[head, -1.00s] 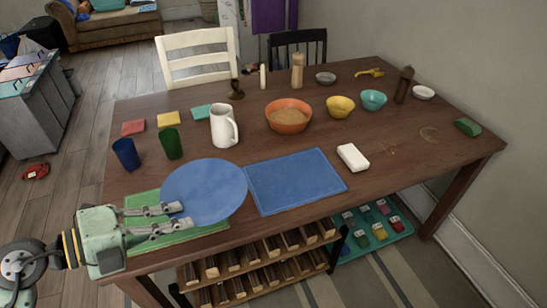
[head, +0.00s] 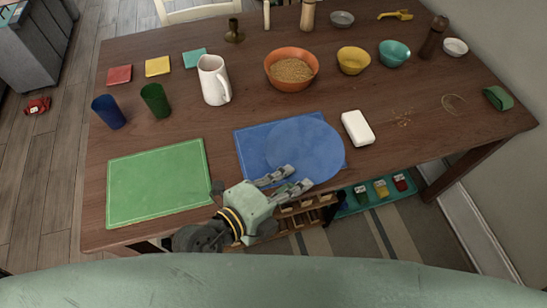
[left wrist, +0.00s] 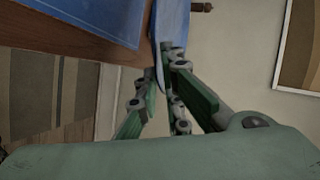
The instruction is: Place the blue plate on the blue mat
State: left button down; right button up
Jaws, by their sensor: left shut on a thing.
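The blue plate (head: 308,145) is over the right part of the blue mat (head: 252,142) in the head view, and its rim reaches a little past the mat's right and front edges. My left gripper (head: 292,180) is shut on the plate's near rim. In the left wrist view the plate (left wrist: 170,28) shows nearly edge-on between the fingers, with a strip of wood visible between it and the mat (left wrist: 105,14), so it looks held above the table. The exact height is hard to tell. My right gripper is not in view.
A green mat (head: 160,185) lies to the left, bare. A white soap-like block (head: 357,128) lies close to the plate's right. An orange bowl (head: 291,70) and white pitcher (head: 212,82) stand behind. A rack below the table's front edge holds several items.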

pick_arm(q)
jog(key=w+a+f, duration=0.3)
jog(key=b, duration=0.2)
send_over(260, 175)
jog(key=s, duration=0.1)
notch_tip(260, 175, down, 3)
jog(key=shift+s+d+f, duration=0.1)
jog(key=shift+s, duration=0.05)
jog(key=shift+f, duration=0.1)
notch_tip(260, 175, down, 3)
jog(key=shift+f+b, duration=0.1)
jog(key=shift+b, duration=0.65)
jog(key=shift+f, duration=0.35)
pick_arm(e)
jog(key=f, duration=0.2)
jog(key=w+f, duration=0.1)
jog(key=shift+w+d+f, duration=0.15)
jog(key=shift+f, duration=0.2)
pick_arm(q)
jog(key=shift+f, duration=0.2)
